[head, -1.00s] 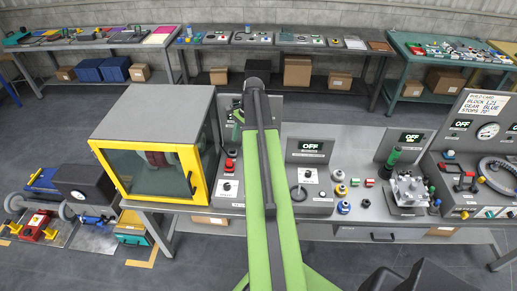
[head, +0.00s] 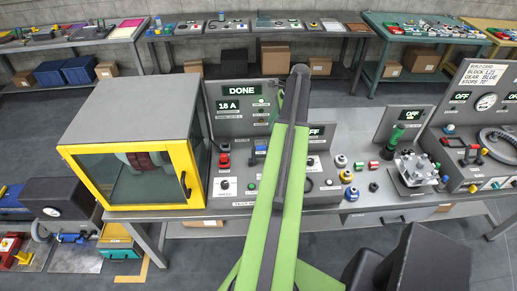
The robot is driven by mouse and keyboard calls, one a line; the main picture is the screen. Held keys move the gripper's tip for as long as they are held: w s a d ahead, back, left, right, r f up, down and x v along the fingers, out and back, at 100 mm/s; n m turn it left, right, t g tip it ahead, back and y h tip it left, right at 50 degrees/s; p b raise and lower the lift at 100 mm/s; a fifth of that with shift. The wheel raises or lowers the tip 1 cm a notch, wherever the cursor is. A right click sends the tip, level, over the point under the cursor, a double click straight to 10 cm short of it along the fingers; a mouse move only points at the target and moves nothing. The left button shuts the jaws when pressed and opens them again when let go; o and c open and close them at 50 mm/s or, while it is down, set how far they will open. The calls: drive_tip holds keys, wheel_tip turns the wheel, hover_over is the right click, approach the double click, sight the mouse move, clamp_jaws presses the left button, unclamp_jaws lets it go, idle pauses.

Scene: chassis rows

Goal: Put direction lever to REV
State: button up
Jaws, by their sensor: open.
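A grey control panel (head: 228,130) stands right of the yellow-framed cabinet, with lit displays reading DONE (head: 237,90) and 18 A (head: 228,105). On it are a red control (head: 224,160), a blue-topped control (head: 260,148) and a black knob (head: 225,184) labelled SPEED. I cannot read which control is the direction lever, nor its position; it may be hidden behind my arm. My green arm reaches up across the panel's right part. My gripper is hidden behind the arm, so its fingers do not show.
The yellow-framed cabinet (head: 128,160) stands close on the left. Right of my arm are loose coloured parts, a fixture with a green handle (head: 397,135) and a gauge panel (head: 490,120). A display there reads OFF (head: 411,115). Benches line the back wall.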

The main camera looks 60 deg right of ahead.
drive_tip(key=b+x, duration=1.1)
drive_tip(key=x, duration=0.3)
drive_tip(key=shift+s+f+b, duration=0.1)
drive_tip(key=shift+s+b, duration=0.05)
drive_tip(key=shift+b, duration=0.2)
clamp_jaws()
drive_tip(key=shift+a, duration=0.1)
idle(0.3)
